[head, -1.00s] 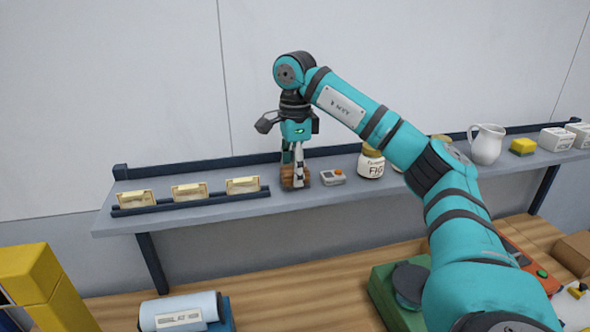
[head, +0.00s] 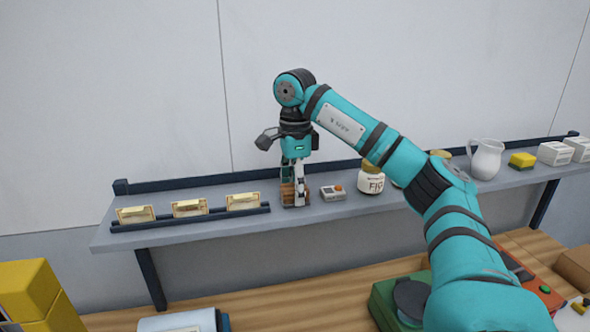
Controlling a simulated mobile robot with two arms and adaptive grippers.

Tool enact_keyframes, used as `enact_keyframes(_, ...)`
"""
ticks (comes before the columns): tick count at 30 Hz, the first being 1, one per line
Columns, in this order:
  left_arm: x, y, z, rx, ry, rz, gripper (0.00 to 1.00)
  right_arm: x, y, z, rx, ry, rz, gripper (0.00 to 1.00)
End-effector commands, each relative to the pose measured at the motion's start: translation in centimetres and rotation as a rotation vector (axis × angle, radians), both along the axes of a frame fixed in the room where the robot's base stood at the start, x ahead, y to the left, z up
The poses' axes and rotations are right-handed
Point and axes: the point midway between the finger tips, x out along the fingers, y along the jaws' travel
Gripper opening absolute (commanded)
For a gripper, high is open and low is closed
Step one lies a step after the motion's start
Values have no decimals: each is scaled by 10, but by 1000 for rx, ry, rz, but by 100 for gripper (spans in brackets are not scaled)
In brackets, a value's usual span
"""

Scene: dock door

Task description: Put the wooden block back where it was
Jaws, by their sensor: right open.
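The brown wooden block (head: 287,196) stands on the grey shelf (head: 180,232), between the card rail and a small grey device. My right gripper (head: 294,197) points down over the block, with its fingers at the block's level. The gripper is open, and one finger hides part of the block. I cannot tell whether a finger touches it. My left gripper is not in view.
Left of the block is a dark rail (head: 190,219) with cards (head: 188,208). Right of it are the small grey device (head: 333,192), a FIG jar (head: 371,180), a white pitcher (head: 486,160) and a yellow sponge (head: 522,160). Yellow boxes (head: 28,289) stand at lower left.

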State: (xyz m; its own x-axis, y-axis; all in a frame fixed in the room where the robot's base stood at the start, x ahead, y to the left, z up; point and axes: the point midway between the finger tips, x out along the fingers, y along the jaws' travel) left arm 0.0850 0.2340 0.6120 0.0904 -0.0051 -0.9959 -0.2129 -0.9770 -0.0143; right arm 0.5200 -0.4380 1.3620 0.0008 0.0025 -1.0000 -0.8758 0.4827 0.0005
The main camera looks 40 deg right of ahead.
Motion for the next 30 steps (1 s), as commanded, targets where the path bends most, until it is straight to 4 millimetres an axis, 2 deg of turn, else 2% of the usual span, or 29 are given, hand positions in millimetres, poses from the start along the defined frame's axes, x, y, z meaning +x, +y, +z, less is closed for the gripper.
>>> enact_keyframes(5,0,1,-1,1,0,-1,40,1,0,17,0,-4,1,65)
enact_keyframes(21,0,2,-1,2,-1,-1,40,0,0,92,-2,-5,-2,65)
enact_keyframes(30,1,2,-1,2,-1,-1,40,0,0,117,-1,0,-1,65)
